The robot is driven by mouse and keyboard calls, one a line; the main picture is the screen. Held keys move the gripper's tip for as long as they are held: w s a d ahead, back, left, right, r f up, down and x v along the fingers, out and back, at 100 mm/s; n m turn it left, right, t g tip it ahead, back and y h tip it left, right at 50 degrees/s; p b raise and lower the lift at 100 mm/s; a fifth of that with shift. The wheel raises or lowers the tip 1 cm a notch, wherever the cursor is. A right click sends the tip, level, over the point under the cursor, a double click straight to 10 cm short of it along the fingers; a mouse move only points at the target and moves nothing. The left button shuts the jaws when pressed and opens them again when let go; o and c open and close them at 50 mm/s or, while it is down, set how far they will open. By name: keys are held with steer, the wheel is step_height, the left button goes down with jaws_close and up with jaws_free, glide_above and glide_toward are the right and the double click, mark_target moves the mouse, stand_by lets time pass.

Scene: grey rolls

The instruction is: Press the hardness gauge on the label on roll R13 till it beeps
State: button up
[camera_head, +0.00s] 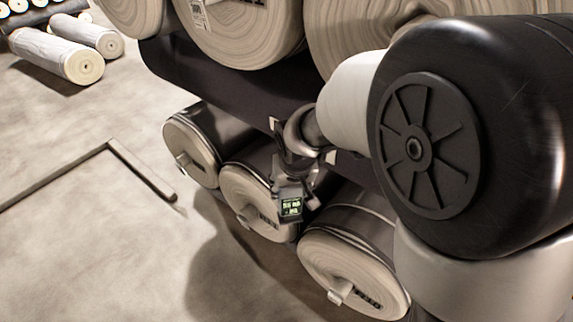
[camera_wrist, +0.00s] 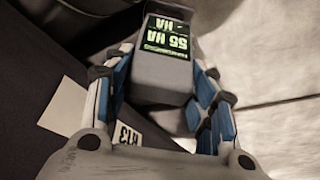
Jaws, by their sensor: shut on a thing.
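My gripper (camera_head: 296,180) is shut on the hardness gauge (camera_head: 290,206), a small grey box with a lit green screen. A small label (camera_wrist: 128,133) marked R13 shows beside the left finger on a dark surface, partly hidden by my gripper. A larger pale blank label (camera_wrist: 66,106) lies left of it. In the head view the gauge is in front of the middle lower roll (camera_head: 256,196). I cannot tell whether the gauge touches anything.
Lower rolls lie left (camera_head: 190,150) and right (camera_head: 350,268) of the middle one. Large rolls (camera_head: 240,30) lie above them over a dark sheet (camera_head: 215,75). Pale rolls (camera_head: 58,55) are at the far left. A low floor rail (camera_head: 140,168) ends left of the rolls; open floor surrounds it.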

steer(key=shift+w+a+r+m, duration=0.2)
steer(key=shift+w+a+r, duration=0.05)
steer(key=shift+w+r, duration=0.3)
steer(key=shift+w+a+r+m, duration=0.25)
steer(key=shift+w+r, duration=0.2)
steer(key=shift+r, duration=0.4)
